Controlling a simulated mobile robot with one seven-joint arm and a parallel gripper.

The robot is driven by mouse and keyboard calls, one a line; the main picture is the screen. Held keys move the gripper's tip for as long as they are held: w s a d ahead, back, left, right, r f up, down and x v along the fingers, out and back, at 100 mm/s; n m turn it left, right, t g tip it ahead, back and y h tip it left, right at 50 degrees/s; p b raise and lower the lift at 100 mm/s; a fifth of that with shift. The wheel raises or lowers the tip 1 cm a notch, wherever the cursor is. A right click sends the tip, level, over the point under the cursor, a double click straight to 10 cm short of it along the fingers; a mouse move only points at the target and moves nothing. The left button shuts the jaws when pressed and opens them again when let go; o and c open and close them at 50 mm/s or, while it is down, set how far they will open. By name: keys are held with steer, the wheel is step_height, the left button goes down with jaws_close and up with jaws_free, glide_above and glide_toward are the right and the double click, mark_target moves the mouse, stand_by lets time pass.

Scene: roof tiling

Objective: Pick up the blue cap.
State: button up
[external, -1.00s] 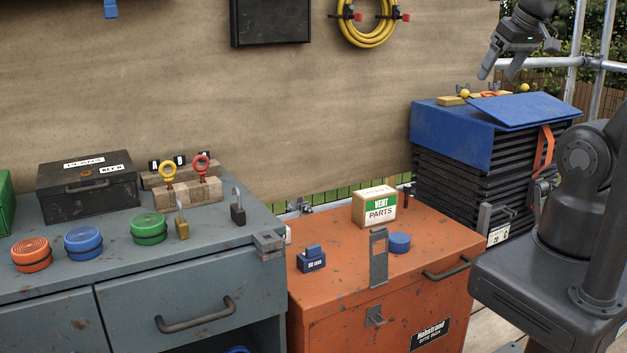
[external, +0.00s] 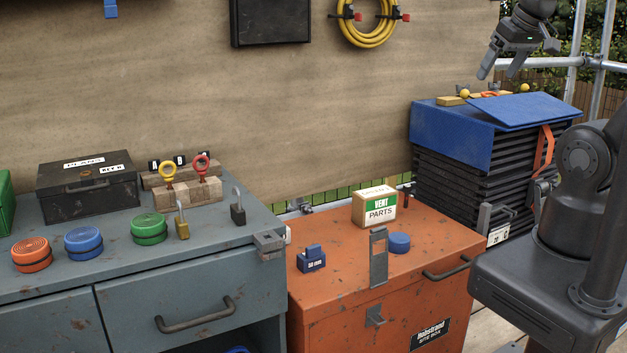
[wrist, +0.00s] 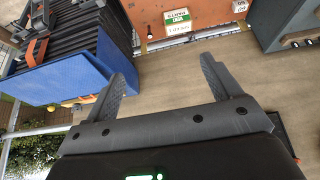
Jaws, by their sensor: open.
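A ridged round blue cap (external: 83,240) sits on the grey bench, between a similar orange-red one (external: 32,254) and a green one (external: 149,229). A smaller plain blue round piece (external: 399,242) lies on the orange site box, right of its upright hasp. I cannot tell which of the two the task means. My gripper (external: 500,70) is open and empty, high at the upper right above the blue-covered stack, far from both. In the wrist view my gripper (wrist: 167,82) shows spread fingers with nothing between them, and no blue round piece is visible there.
The orange site box (external: 340,285) also holds a vent parts carton (external: 374,207) and a blue block (external: 311,259). Padlocks, a black case (external: 87,187) and wooden blocks with rings stand on the bench. The blue-covered black stack (external: 455,135) stands below my gripper. A board wall rises behind.

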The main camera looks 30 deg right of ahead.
steer(key=w+a+f+g, duration=0.25)
steer(key=w+a, duration=0.45)
steer(key=w, duration=0.4)
steer(key=g, duration=0.3)
glide_above(312, 257)
steer(key=w, duration=0.1)
steer(key=shift+n, duration=0.3)
steer(key=f, duration=3.7)
steer(key=shift+w+d+f, duration=0.1)
steer(key=shift+d+f, duration=0.25)
steer(key=shift+f, duration=2.85)
